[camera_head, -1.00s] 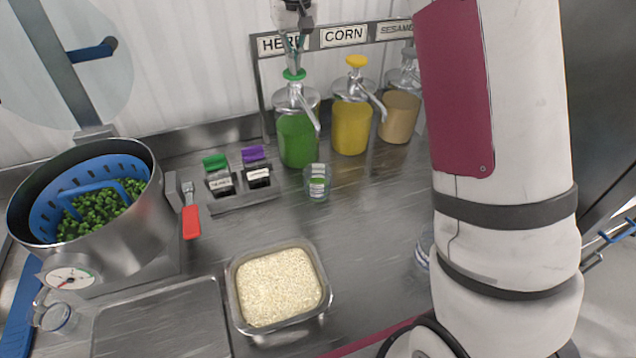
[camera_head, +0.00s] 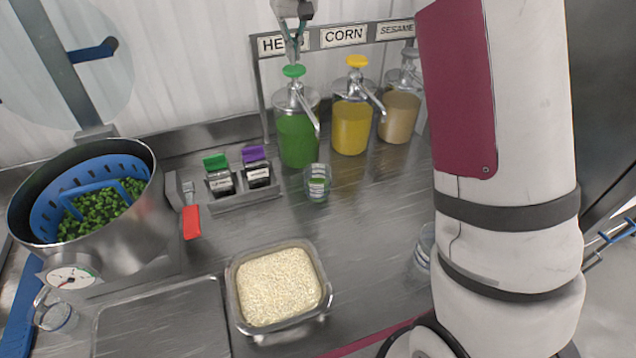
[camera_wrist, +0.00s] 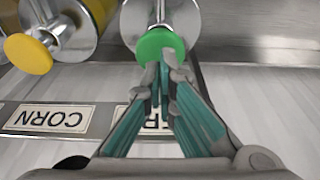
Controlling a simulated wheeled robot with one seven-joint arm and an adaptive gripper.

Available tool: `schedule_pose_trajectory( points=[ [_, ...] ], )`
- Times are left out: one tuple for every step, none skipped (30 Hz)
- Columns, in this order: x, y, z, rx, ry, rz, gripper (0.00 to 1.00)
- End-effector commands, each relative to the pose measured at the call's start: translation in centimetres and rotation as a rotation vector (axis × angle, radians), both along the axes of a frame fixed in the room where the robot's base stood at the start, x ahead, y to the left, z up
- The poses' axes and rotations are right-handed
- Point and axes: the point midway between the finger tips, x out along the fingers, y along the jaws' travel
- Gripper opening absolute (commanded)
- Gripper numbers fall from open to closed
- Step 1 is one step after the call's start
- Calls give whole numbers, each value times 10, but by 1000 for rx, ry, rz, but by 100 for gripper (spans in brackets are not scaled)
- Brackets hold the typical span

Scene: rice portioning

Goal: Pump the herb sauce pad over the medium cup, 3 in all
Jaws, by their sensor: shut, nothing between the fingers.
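The herb dispenser (camera_head: 297,140) holds green sauce and has a green pump pad (camera_head: 293,71) on top. The pad also shows in the wrist view (camera_wrist: 158,45). My gripper (camera_head: 295,55) is shut and empty, its fingertips just over the pad; whether they touch it I cannot tell. In the wrist view my gripper's fingertips (camera_wrist: 165,65) overlap the pad's edge. A small clear cup (camera_head: 317,182) with a green band or contents stands on the counter under the herb spout.
A corn dispenser (camera_head: 351,128) with a yellow pad and a sesame dispenser (camera_head: 399,116) stand to the right. Two shakers (camera_head: 256,168) sit in a holder at left. A rice tub (camera_head: 278,287) and a pot with a blue basket (camera_head: 100,205) are nearer.

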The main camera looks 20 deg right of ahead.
Motion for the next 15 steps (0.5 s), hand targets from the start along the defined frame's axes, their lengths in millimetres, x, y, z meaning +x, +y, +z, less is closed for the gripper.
schedule_pose_trajectory(
  points=[
    [0,0,1,0,0,0,0],
    [0,0,1,0,-1,0,0],
    [0,0,4,0,-1,0,0],
    [0,0,6,0,-2,0,0],
    [1,0,8,0,-2,0,0],
    [1,0,12,0,-3,0,0],
    [1,0,15,0,-2,0,0],
    [0,0,17,0,-2,0,0],
    [0,0,21,0,-2,0,0],
    [0,0,24,0,-2,0,0],
    [1,0,27,0,-2,0,0],
    [1,0,30,0,-2,0,0],
    [1,0,33,0,-2,0,0],
    [0,0,35,0,-2,0,0],
    [0,0,39,0,-2,0,0]
  ],
)
